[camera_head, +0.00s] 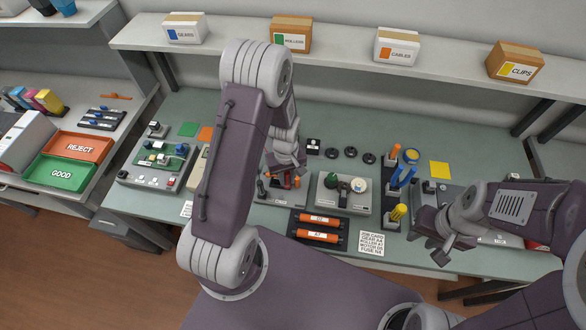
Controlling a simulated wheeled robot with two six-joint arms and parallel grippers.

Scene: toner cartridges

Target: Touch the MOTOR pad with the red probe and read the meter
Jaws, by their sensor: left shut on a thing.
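My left gripper (287,168) points down over a grey fixture (268,196) in the middle of the bench. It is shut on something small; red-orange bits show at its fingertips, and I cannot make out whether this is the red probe. A green circuit board unit (150,178) with blue cylinders stands at the left. A beige device (196,168), partly hidden behind my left arm, may be the meter; no reading is visible. I cannot make out the MOTOR pad's label. My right gripper (440,256) hangs low over the bench's right front; its finger gap is unclear.
A grey unit (330,204) with round parts stands right of the fixture. A black tray (346,238) holds two orange rollers. Upright screwdrivers (398,212) stand between that unit and my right arm. Labelled boxes (397,47) line the shelf. REJECT (75,147) and GOOD (58,174) trays lie far left.

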